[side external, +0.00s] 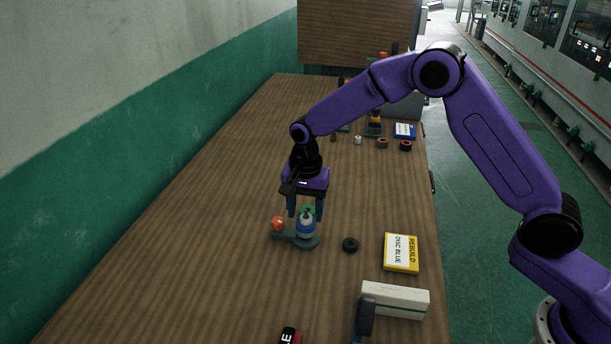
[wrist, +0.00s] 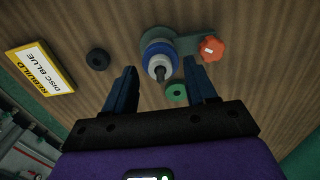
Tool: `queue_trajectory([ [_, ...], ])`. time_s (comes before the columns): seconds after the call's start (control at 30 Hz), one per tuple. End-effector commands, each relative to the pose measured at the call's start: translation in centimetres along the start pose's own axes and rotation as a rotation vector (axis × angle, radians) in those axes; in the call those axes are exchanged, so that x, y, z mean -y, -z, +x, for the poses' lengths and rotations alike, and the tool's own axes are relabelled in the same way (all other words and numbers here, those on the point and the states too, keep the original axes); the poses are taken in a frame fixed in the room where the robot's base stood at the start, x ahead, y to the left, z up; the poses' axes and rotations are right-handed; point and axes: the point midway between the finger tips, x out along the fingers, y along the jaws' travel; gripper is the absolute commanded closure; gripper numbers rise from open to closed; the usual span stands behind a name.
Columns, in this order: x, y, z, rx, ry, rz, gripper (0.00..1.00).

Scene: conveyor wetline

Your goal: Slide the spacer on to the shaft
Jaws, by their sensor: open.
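The shaft (wrist: 160,73) stands upright on a grey-green base (side external: 283,236), with its dark tip showing. A blue ring (side external: 306,232) and a pale grey-white ring (side external: 306,219) are stacked around it. A green ring (wrist: 176,93) lies beside the shaft, apparently on the table; in the side view only a bit of green shows behind the shaft top. A black ring (side external: 350,244) lies flat to the right of the base. I cannot tell which ring is the spacer. My gripper (side external: 306,215) is open and points down, its fingers on either side of the shaft, holding nothing visible.
An orange-red knob (side external: 278,224) sits on the base's left end. A yellow-edged "REBUILD DISC BLUE" sign (side external: 401,253) lies right of the black ring. A white box (side external: 395,299) is near the front. Several small parts and a blue card (side external: 404,131) lie farther back. The left table is clear.

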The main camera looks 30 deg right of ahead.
Motion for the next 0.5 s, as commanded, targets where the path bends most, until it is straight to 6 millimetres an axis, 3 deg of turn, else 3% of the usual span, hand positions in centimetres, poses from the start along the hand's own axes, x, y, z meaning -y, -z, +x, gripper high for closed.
queue_trajectory([
  [0.5, 0.1, 0.0, -10.7, -0.002, 0.006, 0.000, 0.44],
])
